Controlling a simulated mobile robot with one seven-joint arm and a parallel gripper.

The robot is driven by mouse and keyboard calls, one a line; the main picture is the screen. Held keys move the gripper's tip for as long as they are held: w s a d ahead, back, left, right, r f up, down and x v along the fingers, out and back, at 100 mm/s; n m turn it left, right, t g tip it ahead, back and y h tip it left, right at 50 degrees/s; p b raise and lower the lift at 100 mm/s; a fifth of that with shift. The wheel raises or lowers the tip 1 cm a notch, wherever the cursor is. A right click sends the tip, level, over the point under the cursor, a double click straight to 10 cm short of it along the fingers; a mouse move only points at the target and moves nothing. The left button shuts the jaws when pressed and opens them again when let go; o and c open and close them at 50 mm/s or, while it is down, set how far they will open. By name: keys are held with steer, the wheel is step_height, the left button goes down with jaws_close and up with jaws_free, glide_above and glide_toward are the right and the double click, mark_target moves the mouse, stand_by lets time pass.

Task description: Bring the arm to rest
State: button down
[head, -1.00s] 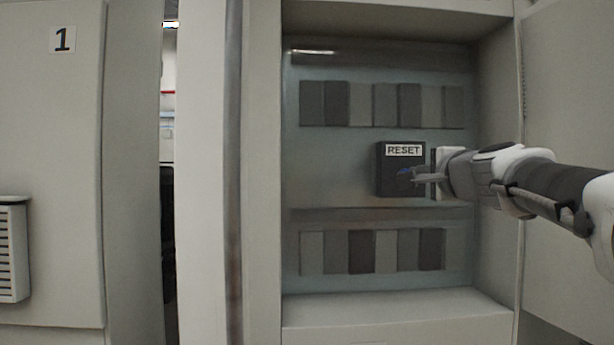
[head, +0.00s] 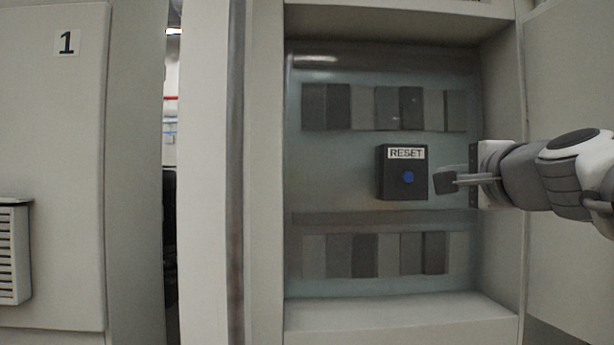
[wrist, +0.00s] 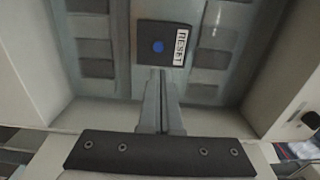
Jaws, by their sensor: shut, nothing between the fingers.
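My gripper (head: 445,180) reaches in from the right in the head view, in front of the open cabinet. It is shut and empty, its fingertips just right of the black RESET box (head: 402,172) in the picture. A round blue button (head: 408,177) on the box's face is uncovered. In the wrist view, my gripper (wrist: 160,78) points toward the RESET box (wrist: 148,31), with its tips just below the box in the picture. The blue button (wrist: 158,46) shows there too. The fingers appear apart from the box.
The open cabinet (head: 395,318) holds rows of grey modules (head: 375,108) above and below the box. Its open door (head: 568,75) stands at the right, behind my arm. A closed cabinet marked 1 (head: 55,130) with a vent is at the left.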

stand_by(0.4)
steer(key=s+a+f+n+g+y, duration=0.1)
steer(key=s+a+f+n+g, duration=0.3)
steer(key=f, duration=0.5)
steer(key=s+a+f+n+g+y, duration=0.2)
steer(key=a+f+n, duration=0.3)
steer(key=a+f, duration=0.3)
steer(key=s+f+n+g+h, duration=0.1)
steer(key=s+f+n+g, duration=0.2)
steer(key=s+f, duration=0.4)
steer(key=s+f+n+g+h, duration=0.2)
steer(key=s+f+n, duration=0.4)
steer(key=f, duration=0.7)
steer(key=shift+s+d+f+g, duration=0.3)
steer(key=shift+s+f+g, duration=0.15)
steer(key=shift+g, duration=0.25)
steer(key=shift+d+r, duration=0.1)
